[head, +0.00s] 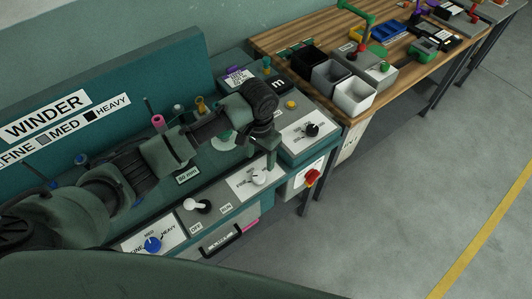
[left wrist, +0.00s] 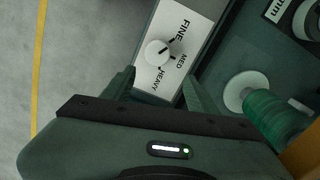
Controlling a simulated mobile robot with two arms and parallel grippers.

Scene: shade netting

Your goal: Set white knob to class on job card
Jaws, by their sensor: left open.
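The white knob (head: 258,177) sits on a white plate at the front of the winder's panel. It also shows in the left wrist view (left wrist: 157,53), beside the words FINE, MED and HEAVY. Its dark pointer mark appears turned toward FINE. My left gripper (head: 263,157) is open just above the knob. In the left wrist view its two fingers (left wrist: 159,84) stand apart, with the knob beyond their tips and nothing between them. My right gripper is not in view.
A blue knob (head: 152,244), a white-handled OFF/RUN switch (head: 197,205), a black knob (head: 312,130) and a red switch (head: 312,177) are nearby. A thread spool (left wrist: 272,115) stands close to the fingers. A wooden bench (head: 300,42) with bins adjoins at right.

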